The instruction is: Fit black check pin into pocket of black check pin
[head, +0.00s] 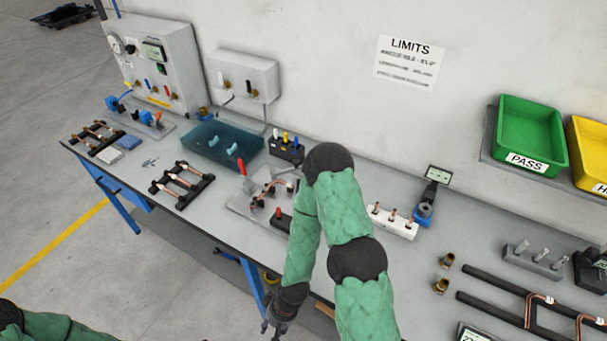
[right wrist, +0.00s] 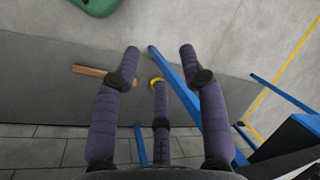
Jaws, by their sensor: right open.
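A black block (head: 287,151) with several coloured pins standing in it is at the middle of the bench, near the wall. A black check pin and its pocket cannot be told apart at this size. My right gripper (head: 274,330) hangs low at the bench's front edge, away from the block. In the right wrist view its fingers (right wrist: 159,62) are spread and empty, pointing at the floor. My left gripper is outside the picture; only my left arm shows at the lower left.
A fixture with a red handle (head: 241,168) and copper tube stands left of my right arm, which hides part of the bench. A teal tray (head: 222,146), a tube rack (head: 181,186) and a white block (head: 388,222) stand around. A blue bench leg (right wrist: 178,78) is close to my right gripper.

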